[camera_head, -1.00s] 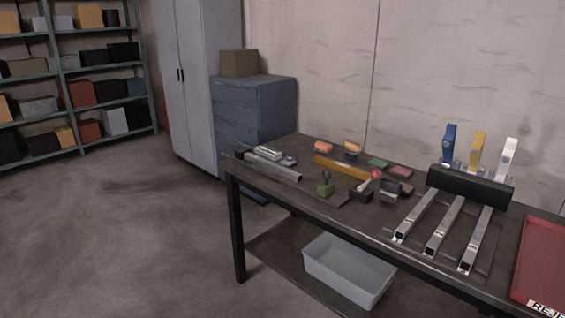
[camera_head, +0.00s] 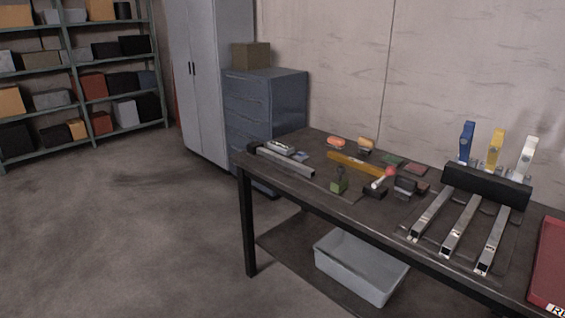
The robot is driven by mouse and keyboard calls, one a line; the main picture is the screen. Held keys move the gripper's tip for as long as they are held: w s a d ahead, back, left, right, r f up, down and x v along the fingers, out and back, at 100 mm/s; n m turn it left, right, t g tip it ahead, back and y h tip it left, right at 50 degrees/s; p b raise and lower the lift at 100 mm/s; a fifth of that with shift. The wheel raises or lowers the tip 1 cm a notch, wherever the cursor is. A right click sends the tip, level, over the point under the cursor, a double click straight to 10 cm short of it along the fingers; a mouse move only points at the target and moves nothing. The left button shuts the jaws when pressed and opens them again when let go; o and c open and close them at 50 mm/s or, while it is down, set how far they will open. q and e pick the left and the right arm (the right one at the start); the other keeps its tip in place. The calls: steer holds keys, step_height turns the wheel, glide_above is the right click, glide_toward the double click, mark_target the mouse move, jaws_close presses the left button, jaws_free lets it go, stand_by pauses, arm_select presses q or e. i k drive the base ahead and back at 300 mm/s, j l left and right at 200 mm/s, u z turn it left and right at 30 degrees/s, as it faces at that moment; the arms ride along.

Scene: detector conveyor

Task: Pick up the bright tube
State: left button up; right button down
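Three bright metal square tubes lie side by side on the right part of the table: a left one (camera_head: 432,215), a middle one (camera_head: 461,226) and a right one (camera_head: 492,241). Their near ends are open and face the table's front edge; small labels on them are too small to read. Another grey square bar (camera_head: 287,162) lies near the table's left end. I cannot tell from the picture which one is the bright tube. Neither of my grippers is in view.
The dark table (camera_head: 330,208) holds a yellow bar (camera_head: 355,164), small blocks and a red-knobbed tool. A black block (camera_head: 485,186) stands behind the tubes with blue, yellow and white uprights. A red tray (camera_head: 548,270) is at right. A grey bin (camera_head: 362,268) sits below. Floor at left is clear.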

mark_target(300, 168)
steer(key=i+j+z, duration=0.4)
steer(key=i+j, duration=0.25)
steer(key=i, duration=0.5)
steer(key=i+j+z, duration=0.45)
steer(key=i+j, duration=0.5)
steer(key=i, duration=0.05)
